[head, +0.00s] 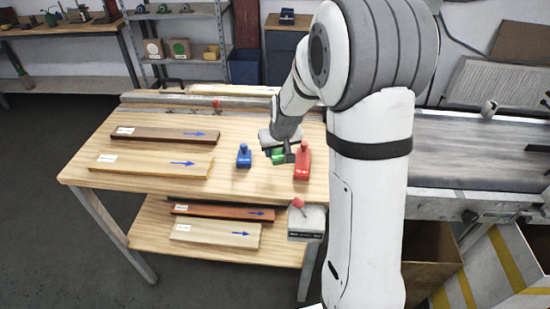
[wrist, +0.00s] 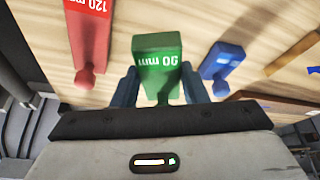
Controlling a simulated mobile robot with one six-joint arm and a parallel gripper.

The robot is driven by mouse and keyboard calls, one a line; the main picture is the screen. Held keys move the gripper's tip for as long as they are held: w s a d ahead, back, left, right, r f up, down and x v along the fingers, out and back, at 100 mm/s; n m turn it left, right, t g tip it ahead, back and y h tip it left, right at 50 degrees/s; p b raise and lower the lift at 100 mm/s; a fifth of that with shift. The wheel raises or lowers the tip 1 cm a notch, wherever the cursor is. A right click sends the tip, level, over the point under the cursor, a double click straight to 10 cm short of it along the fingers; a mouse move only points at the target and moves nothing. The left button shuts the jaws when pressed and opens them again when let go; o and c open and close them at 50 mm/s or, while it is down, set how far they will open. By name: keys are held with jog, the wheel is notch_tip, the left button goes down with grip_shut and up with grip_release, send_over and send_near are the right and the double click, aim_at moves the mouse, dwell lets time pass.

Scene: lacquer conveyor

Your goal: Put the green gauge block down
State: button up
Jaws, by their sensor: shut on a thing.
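The green gauge block (wrist: 158,58) is between the two fingers of my gripper (wrist: 160,88) in the wrist view, with its white lettering facing the camera. In the head view the green block (head: 277,156) shows partly behind my gripper (head: 283,154), between the blue and red blocks. My gripper is shut on it. Whether the block touches the table top or hangs just above it cannot be told. The red gauge block (head: 303,162), with a knob, stands on the table to the right; it also shows in the wrist view (wrist: 88,35). The blue gauge block (head: 244,158) stands to the left.
A wooden table (head: 225,185) bears a dark plank (head: 165,135) and a pale plank (head: 150,165) on its left side. More planks lie on the lower shelf. A conveyor (head: 470,150) runs at the right. Bare table top lies in front of the blocks.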

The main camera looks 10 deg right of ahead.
aim_at(278, 155)
jog(key=shift+s+f, duration=0.1)
jog(key=shift+f, duration=1.95)
jog(key=shift+f, duration=0.1)
jog(key=o, duration=1.2)
jog(key=shift+r, duration=0.2)
jog(key=b+v, duration=0.1)
jog(key=v, duration=1.1)
jog(key=shift+m+g, duration=0.4)
jog(key=shift+g, duration=0.3)
jog(key=s+r, duration=0.1)
jog(key=s, duration=0.6)
jog(key=s+r, duration=0.1)
jog(key=s, duration=0.7)
jog(key=s+r, duration=0.1)
jog(key=s, duration=0.7)
jog(key=shift+a+r, duration=0.3)
jog(key=shift+r, duration=0.1)
